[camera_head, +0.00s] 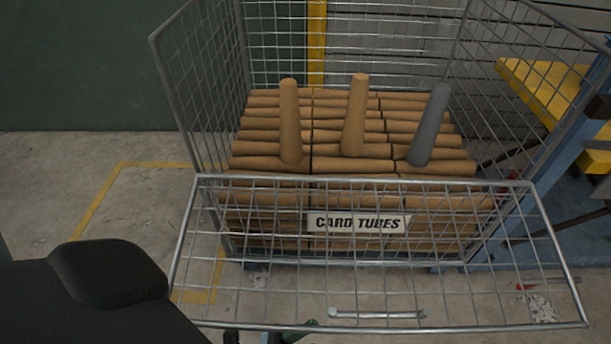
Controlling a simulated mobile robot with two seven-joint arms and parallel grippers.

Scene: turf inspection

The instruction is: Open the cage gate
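The wire cage (195,95) stands ahead, filled with stacked brown card tubes (270,122). Its mesh gate (470,285) is folded outward and down at the front. The gate's far edge lies along the cage front, and its wider near edge reaches toward me. A pale bar (375,314) shows close to the gate's near edge. A "CARD TUBES" sign (358,222) shows at the front, behind the mesh. A black part of my arm is at the lower left, beside the gate's left corner. Neither gripper can be made out; small dark pieces at the bottom edge are unclear.
Two brown tubes (290,120) (355,115) and a grey one (430,125) stand upright on the stack. A blue frame with a yellow part (540,85) is close on the right. Floor with a yellow line (95,205) is clear at left.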

